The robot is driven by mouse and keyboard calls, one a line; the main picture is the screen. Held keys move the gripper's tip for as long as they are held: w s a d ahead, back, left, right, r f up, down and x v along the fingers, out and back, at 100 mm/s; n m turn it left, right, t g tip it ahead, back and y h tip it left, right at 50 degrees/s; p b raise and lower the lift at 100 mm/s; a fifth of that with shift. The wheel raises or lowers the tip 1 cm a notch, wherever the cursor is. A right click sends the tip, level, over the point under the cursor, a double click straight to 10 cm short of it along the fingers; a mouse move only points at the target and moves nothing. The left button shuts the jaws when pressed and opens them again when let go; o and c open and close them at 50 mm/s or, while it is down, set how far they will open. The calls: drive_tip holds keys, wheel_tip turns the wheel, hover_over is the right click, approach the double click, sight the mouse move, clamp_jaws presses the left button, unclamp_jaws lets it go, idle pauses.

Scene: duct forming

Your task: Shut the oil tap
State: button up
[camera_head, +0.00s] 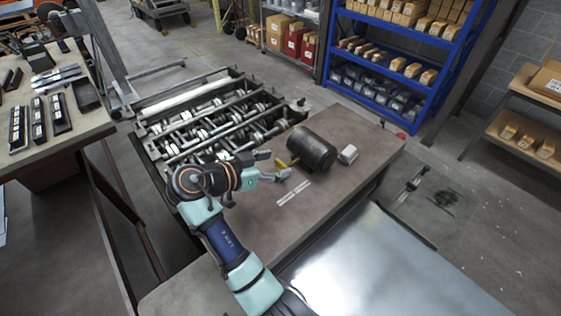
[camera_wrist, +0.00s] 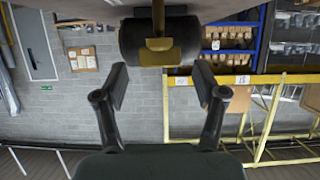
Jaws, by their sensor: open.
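The oil tank is a dark cylinder (camera_head: 316,150) lying on the brown workbench. It also fills the top middle of the wrist view (camera_wrist: 130,38). The yellow-brass oil tap (camera_head: 283,164) sticks out from its left end. In the wrist view the tap (camera_wrist: 160,56) is at the top centre, with a narrow upright part and a wider flat part. My gripper (camera_head: 273,164) is open and faces the tap from the left. In the wrist view its two fingers (camera_wrist: 160,82) are spread to either side, with the tap just beyond the tips. I see no contact.
A small white-grey block (camera_head: 348,154) sits right of the tank. Light strips (camera_head: 294,193) lie flat on the bench (camera_head: 336,218) in front. A roller machine (camera_head: 215,115) adjoins the bench's back left. A shiny metal sheet (camera_head: 385,265) is at the front right.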

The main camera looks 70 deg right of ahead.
drive_tip(key=v, duration=0.9)
drive_tip(key=shift+w+a, duration=0.1)
drive_tip(key=shift+w, duration=0.05)
